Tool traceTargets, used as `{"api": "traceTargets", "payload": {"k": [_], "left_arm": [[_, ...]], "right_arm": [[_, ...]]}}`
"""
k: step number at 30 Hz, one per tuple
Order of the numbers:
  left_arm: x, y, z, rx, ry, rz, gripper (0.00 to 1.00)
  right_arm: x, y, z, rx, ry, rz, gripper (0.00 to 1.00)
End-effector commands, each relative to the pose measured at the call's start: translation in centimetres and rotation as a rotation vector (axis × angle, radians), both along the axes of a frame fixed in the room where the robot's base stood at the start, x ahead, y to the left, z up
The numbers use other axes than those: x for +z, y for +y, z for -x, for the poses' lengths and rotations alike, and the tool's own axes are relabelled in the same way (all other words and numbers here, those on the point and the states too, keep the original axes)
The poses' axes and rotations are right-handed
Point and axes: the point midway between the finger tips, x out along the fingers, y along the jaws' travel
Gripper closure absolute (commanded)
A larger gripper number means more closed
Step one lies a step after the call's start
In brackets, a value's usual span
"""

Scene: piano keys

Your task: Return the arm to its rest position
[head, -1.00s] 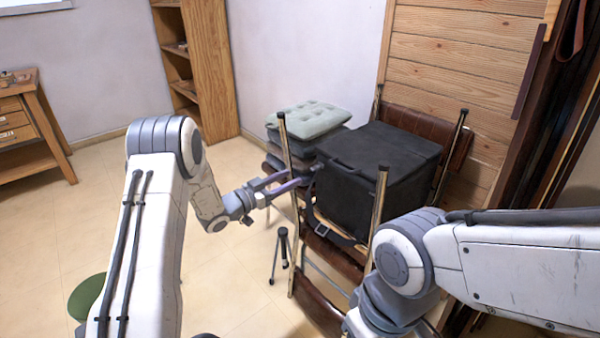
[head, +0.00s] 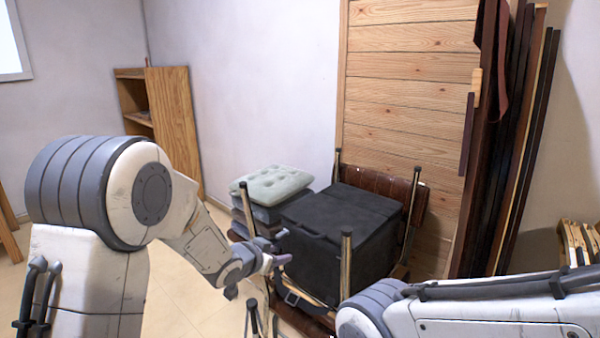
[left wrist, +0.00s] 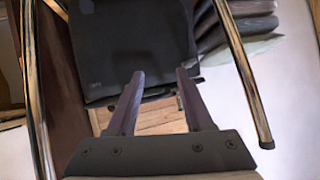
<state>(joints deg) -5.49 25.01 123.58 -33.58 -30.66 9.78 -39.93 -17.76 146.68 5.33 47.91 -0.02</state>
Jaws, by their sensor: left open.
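My left gripper (head: 278,252) reaches forward in the head view, near the front left side of the black box (head: 345,235). In the left wrist view its two purple-grey fingers (left wrist: 155,88) are spread apart with nothing between them. The black box also shows in the left wrist view (left wrist: 135,40), beyond the fingertips. My left arm stands bent at the left of the head view. My right arm crosses the lower right, and its gripper is out of the picture.
Metal chair legs (head: 345,265) rise close around the gripper. A stack of cushions (head: 268,185) stands behind it. A wooden shelf (head: 172,125) and a wood panel (head: 410,90) stand against the wall. Long boards (head: 505,140) lean at right. Open floor (head: 190,300) shows below the left arm.

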Motion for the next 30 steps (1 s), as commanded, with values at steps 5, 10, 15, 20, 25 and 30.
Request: {"api": "traceTargets", "payload": {"k": [5,10,15,20,25,30], "left_arm": [[0.9,-2.9,9.6,0.052,0.248,-0.138,0.49],[0.6,-3.7,21.1,0.046,0.519,-0.235,0.49],[0.5,-3.4,30.3,-0.003,0.728,-0.299,0.49],[0.7,-2.6,37.5,-0.066,0.890,-0.353,0.49],[4.7,-2.3,38.9,-0.076,0.929,-0.365,0.49],[8.9,-2.3,38.8,-0.074,0.928,-0.365,0.49]], "right_arm": [[0.0,0.0,0.0,0.000,0.000,0.000,0.50],[0.0,0.0,0.0,0.000,0.000,0.000,0.50],[0.0,0.0,0.0,0.000,0.000,0.000,0.50],[0.0,0.0,0.0,0.000,0.000,0.000,0.50],[4.0,0.0,0.0,0.000,-0.001,-0.001,0.50],[8.2,0.0,0.0,0.000,0.000,0.000,0.50]]}}
